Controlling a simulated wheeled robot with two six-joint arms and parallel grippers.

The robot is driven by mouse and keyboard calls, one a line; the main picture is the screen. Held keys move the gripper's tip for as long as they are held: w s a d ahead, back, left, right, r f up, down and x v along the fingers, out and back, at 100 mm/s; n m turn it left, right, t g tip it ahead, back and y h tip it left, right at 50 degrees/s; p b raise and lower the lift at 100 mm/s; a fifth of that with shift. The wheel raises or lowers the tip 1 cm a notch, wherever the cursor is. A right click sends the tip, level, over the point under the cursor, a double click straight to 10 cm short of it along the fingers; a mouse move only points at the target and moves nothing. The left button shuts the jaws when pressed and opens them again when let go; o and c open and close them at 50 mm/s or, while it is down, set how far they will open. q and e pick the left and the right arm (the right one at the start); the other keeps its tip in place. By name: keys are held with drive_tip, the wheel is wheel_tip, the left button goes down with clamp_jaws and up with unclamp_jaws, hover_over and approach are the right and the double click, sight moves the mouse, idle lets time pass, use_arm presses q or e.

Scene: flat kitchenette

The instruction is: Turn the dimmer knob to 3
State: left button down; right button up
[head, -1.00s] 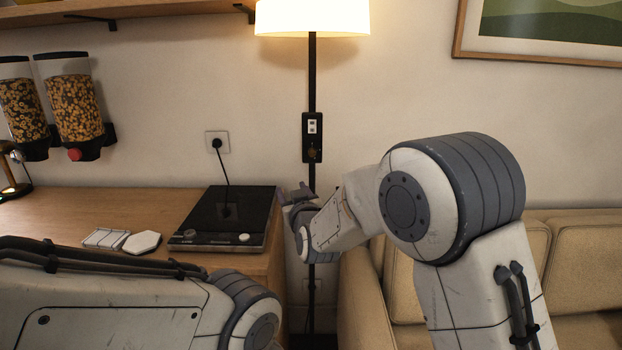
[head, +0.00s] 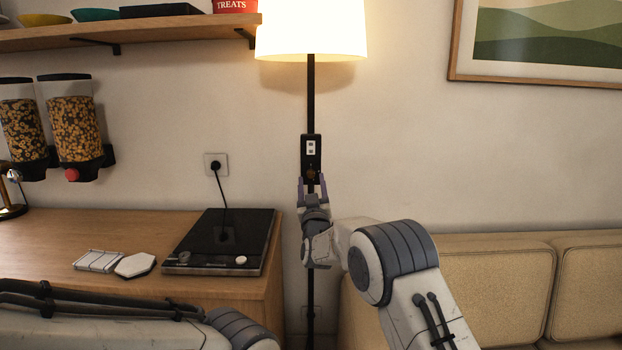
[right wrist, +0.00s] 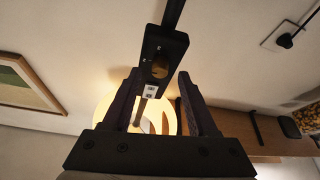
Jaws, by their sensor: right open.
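The dimmer knob (head: 312,173) is a small brass-brown knob low on a black control box (head: 304,150) on the lamp's pole. A white switch plate sits above the knob. In the right wrist view the knob (right wrist: 160,66) shows beyond and between the fingers, on the box (right wrist: 176,44); the scale marks are too small to read. My right gripper (head: 312,185) is open, its fingers pointing up at the knob from just below and in front. In the wrist view the gripper (right wrist: 158,85) holds nothing, and contact with the knob cannot be made out. My left gripper is out of view.
The lit lamp shade (head: 311,28) is above the box. A wooden counter (head: 60,235) at left carries a black cooktop (head: 215,235). A beige sofa (head: 495,285) stands at right.

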drive_tip(key=shift+x, duration=0.9)
clamp_jaws()
